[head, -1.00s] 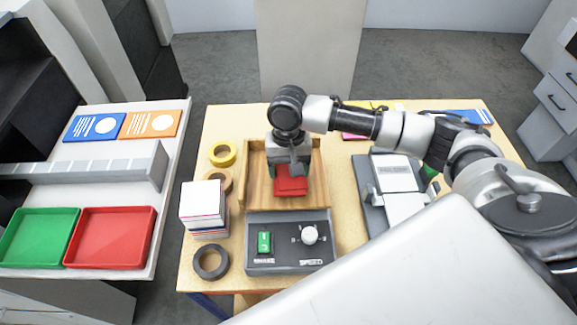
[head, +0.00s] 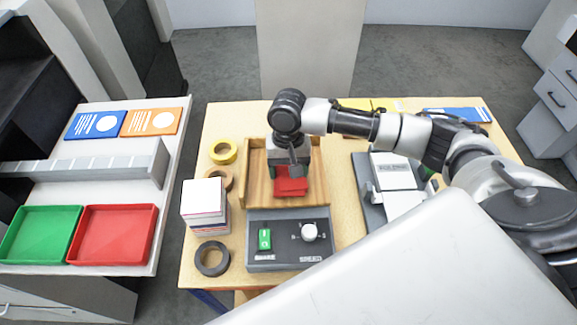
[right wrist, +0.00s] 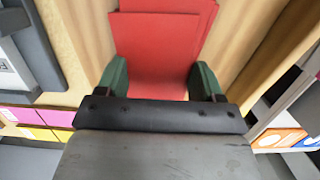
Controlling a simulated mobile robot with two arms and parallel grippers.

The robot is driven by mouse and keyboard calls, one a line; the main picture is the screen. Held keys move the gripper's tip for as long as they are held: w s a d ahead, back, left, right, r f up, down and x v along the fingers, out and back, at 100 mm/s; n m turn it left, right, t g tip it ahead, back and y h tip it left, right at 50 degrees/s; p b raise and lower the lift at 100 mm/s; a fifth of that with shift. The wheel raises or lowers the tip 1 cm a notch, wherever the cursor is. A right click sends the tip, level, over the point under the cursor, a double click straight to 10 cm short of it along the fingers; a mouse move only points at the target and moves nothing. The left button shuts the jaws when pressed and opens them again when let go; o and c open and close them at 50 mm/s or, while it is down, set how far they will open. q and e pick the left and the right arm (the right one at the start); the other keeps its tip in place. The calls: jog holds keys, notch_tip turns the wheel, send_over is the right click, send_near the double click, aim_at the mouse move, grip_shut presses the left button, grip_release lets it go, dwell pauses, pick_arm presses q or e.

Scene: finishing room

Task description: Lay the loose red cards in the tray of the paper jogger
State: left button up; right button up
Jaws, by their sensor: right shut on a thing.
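The paper jogger's wooden tray (head: 256,188) is in the middle of the table in the head view. Red cards (head: 291,187) are in it, below my right gripper (head: 290,171). In the right wrist view the red cards (right wrist: 160,48) lie slightly fanned, and the green fingers of my right gripper (right wrist: 161,82) stand at both sides of them. The gripper is shut on red cards; whether it grips all of them, and whether they touch the tray floor, I cannot tell. My left gripper is not in view.
The jogger's control panel (head: 288,242) is at the tray's front. A stack of cards (head: 203,197) and tape rolls (head: 212,258) stand left of it. A grey device (head: 396,176) stands right. A side table at left holds green (head: 38,236) and red (head: 110,236) trays.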

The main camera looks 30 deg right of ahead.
jog(key=o, duration=1)
jog(key=shift+o, duration=0.2)
notch_tip(320, 180, up, 11)
jog(key=w+b, duration=0.1)
jog(key=b, duration=0.1)
jog(key=shift+w+d+f, duration=0.15)
jog(key=shift+w+d, duration=0.1)
jog(key=shift+d, duration=0.1)
